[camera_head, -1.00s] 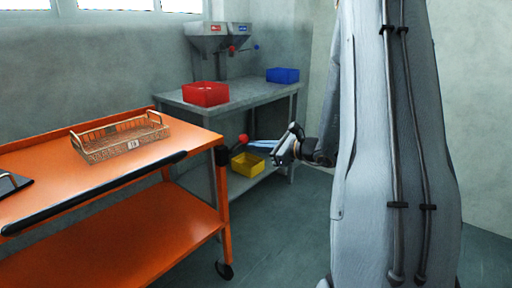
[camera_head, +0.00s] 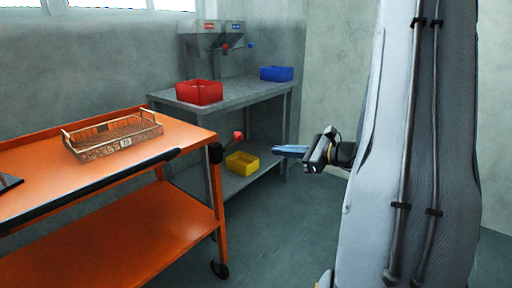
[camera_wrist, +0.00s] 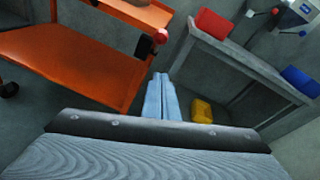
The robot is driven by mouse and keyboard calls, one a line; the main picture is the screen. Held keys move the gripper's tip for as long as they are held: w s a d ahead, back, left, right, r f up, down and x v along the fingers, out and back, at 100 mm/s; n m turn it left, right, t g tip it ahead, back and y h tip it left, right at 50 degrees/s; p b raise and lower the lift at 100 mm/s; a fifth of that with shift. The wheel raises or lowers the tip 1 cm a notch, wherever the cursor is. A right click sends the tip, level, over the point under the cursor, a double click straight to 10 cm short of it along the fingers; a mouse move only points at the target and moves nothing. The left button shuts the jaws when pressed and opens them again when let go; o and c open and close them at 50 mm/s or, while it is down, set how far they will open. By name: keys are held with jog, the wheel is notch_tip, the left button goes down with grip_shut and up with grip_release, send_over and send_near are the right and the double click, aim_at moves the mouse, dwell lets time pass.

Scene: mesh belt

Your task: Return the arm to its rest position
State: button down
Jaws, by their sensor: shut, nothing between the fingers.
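The rest of the arm behind the large link is hidden.
A wire basket (camera_head: 113,137) stands on the cart. A grey bench (camera_head: 245,97) behind holds a red bin (camera_head: 199,92) and a blue bin (camera_head: 276,74), with a yellow bin (camera_head: 242,163) on its lower shelf. Open floor (camera_head: 290,235) lies below the gripper.

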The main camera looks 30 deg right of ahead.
jog(key=s+a+n+g+y, duration=0.25)
jog(key=a+n+g, duration=0.2)
jog(key=a, duration=0.75)
jog(key=s+a+n+g+y, duration=0.1)
jog(key=s+a+n+g, duration=0.4)
jog(key=a, duration=0.6)
jog(key=s+a+f+n+g+h, duration=0.1)
jog(key=s+a+n+g+h, duration=0.2)
jog(key=s+a+n+g, duration=0.35)
jog(key=s+a+n+t+h, duration=0.2)
jog(key=s+a+n+h, duration=0.2)
jog(key=s+n+h, duration=0.55)
jog(key=d+r+n+y+p, duration=0.2)
jog(key=d+r+p, duration=0.6)
jog(key=p, duration=0.7)
jog(key=shift+s+d, duration=0.2)
jog(key=shift+d, duration=0.3)
